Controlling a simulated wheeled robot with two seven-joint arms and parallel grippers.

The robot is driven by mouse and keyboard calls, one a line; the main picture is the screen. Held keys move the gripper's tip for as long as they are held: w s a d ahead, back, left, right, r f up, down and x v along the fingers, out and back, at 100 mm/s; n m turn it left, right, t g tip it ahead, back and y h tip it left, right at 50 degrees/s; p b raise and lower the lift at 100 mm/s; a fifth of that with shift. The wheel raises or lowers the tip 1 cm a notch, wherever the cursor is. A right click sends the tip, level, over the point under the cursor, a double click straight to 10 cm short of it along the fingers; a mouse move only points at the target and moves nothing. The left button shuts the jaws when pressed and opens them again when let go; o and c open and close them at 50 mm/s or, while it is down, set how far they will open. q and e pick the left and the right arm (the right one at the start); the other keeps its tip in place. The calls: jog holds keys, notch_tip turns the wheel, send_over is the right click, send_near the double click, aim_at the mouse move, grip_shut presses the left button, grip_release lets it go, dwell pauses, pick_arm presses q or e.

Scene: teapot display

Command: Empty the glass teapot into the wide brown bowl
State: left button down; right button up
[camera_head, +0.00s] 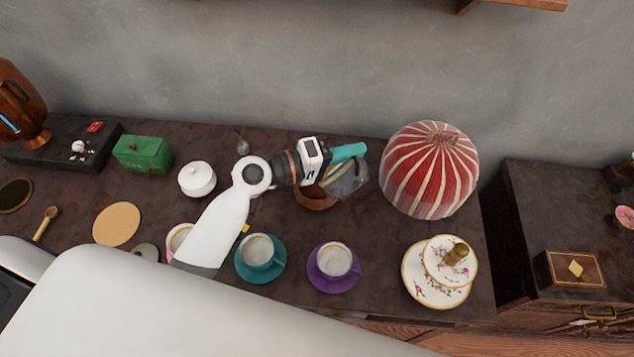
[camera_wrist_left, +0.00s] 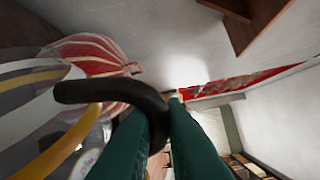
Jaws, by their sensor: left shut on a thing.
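My left gripper (camera_head: 349,153) reaches in over the table with its green fingers. In the left wrist view the fingers (camera_wrist_left: 158,125) are shut on the black handle (camera_wrist_left: 112,92) of the glass teapot. The clear teapot body (camera_head: 350,180) hangs just below the fingers and shows yellow and white bands. The wide brown bowl (camera_head: 314,201) is below and left of the teapot, partly hidden by the gripper and teapot. I cannot tell the teapot's exact tilt or whether liquid is leaving it. My right gripper is not in view.
A red striped dome (camera_head: 430,172) stands close right of the teapot. Teal (camera_head: 259,255) and purple (camera_head: 334,265) cups on saucers stand in front, with a tiered floral plate (camera_head: 436,290) to the right. A white lidded pot (camera_head: 197,180) and green box (camera_head: 143,154) stand left.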

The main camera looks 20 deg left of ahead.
pick_arm(q)
jog(key=w+a+n+t+h+b, duration=0.1)
jog(key=w+a+n+b, duration=0.3)
jog(key=a, duration=0.4)
jog(key=w+a+f+n+t+b, duration=0.1)
jog(key=w+a+n+t+b, duration=0.1)
jog(key=w+a+n+b, duration=0.3)
jog(key=w+a+n, duration=0.1)
jog(key=a+n, duration=0.1)
jog(key=a, duration=0.1)
jog(key=shift+n+h, duration=0.4)
dwell(2.3)
dwell(0.8)
